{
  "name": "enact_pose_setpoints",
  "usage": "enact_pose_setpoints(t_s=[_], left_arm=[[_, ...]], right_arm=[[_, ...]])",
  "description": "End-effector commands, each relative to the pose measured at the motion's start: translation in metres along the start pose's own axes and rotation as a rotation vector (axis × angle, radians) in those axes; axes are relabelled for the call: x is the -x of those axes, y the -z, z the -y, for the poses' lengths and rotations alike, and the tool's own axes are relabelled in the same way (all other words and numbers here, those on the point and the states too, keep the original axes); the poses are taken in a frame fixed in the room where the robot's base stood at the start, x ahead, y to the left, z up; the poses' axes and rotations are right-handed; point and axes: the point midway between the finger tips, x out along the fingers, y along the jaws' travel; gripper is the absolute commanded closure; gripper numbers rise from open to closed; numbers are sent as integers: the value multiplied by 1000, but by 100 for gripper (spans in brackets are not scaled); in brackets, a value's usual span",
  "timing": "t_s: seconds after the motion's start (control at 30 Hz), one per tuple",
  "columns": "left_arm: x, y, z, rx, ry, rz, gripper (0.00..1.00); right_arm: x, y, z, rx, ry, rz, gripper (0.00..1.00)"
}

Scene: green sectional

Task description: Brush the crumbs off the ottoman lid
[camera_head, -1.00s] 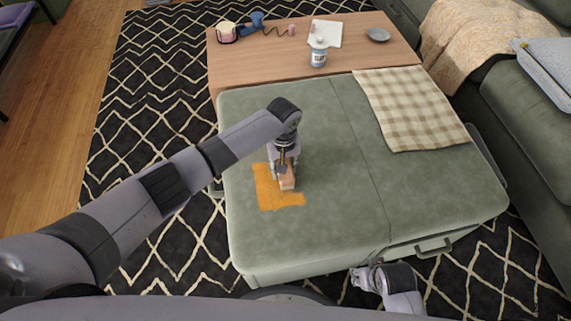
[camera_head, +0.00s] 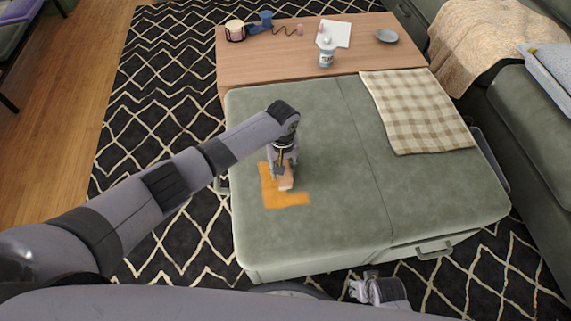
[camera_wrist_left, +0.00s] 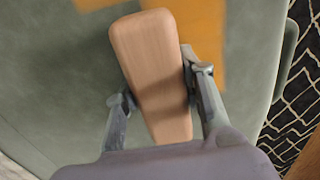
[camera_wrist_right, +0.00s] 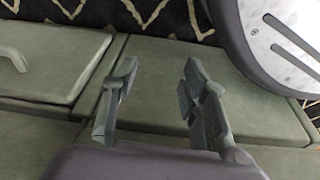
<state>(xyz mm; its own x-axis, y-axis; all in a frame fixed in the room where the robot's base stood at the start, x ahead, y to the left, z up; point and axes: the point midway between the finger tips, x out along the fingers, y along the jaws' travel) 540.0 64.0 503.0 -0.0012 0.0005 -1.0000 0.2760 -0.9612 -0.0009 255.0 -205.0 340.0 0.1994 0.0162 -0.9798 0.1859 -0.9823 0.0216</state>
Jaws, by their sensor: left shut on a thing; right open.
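The green ottoman lid (camera_head: 335,215) fills the middle of the head view. A flat, L-shaped orange patch of crumbs (camera_head: 285,200) lies on its left half; it also shows in the left wrist view (camera_wrist_left: 211,55). My left gripper (camera_head: 283,172) is shut on a wooden-backed brush (camera_head: 286,184). The brush is down at the lid, inside the corner of the orange patch. The left wrist view shows the brush back (camera_wrist_left: 157,60) between the fingers; its bristles are hidden underneath. My right gripper (camera_head: 358,289) is open and empty, low beyond the ottoman's near edge.
A checked cloth (camera_head: 418,112) lies on the lid's right far side. Behind stands a wooden table (camera_head: 285,65) with a white bottle (camera_head: 326,52), grey dish (camera_head: 387,36), paper and cups. A green sofa (camera_head: 530,110) stands right. The lid's near right part is clear.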

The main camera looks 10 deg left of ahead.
Motion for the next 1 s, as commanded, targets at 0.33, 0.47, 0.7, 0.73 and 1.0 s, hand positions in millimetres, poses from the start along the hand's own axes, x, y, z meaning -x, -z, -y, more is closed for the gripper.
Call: enact_pose_setpoints(t_s=[0.33, 0.47, 0.7, 0.73, 1.0], left_arm=[[1, 0, 12, 1, 2, 1, 86], [0, 0, 17, 1, 3, 1, 86], [1, 0, 25, 1, 3, 1, 86], [1, 0, 25, 1, 3, 1, 86], [0, 0, 34, 1, 1, 1, 86]], right_arm=[[-22, -26, 2, 4, 3, 21, 59], [-30, -36, 2, 6, 4, 27, 59], [-42, -58, 3, 9, 5, 42, 59], [-44, -61, 3, 9, 5, 44, 59], [-55, -92, 2, 16, 3, 71, 59]])
